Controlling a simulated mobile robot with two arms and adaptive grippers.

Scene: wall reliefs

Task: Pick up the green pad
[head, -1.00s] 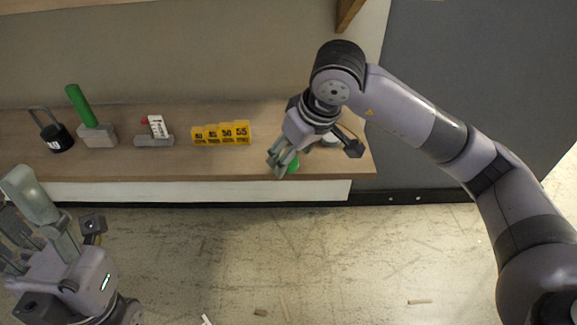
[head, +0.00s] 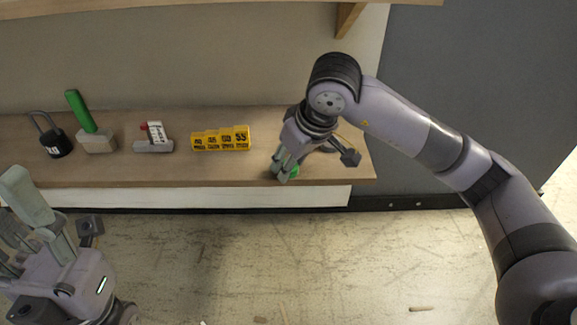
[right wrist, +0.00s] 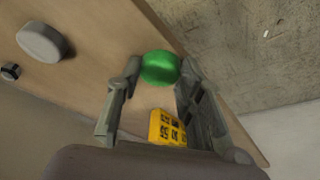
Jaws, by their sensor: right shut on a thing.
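The green pad (head: 293,170) is at the front right part of the wooden shelf, mostly hidden behind my right gripper (head: 283,175) in the head view. In the right wrist view the green pad (right wrist: 160,68) is rounded and sits between the fingertips of my right gripper (right wrist: 158,75), which is shut on it. I cannot tell whether the pad touches the shelf. My left gripper (head: 35,215) is at the lower left in the head view, in front of the shelf and away from the pad; its finger opening is unclear.
The shelf (head: 200,175) also bears a black padlock (head: 55,142), a grey block with a green handle (head: 97,140), a small grey and white item (head: 154,140) and yellow number blocks (head: 221,140). A grey round thing (right wrist: 42,42) shows in the right wrist view. An upper shelf (head: 200,3) overhangs.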

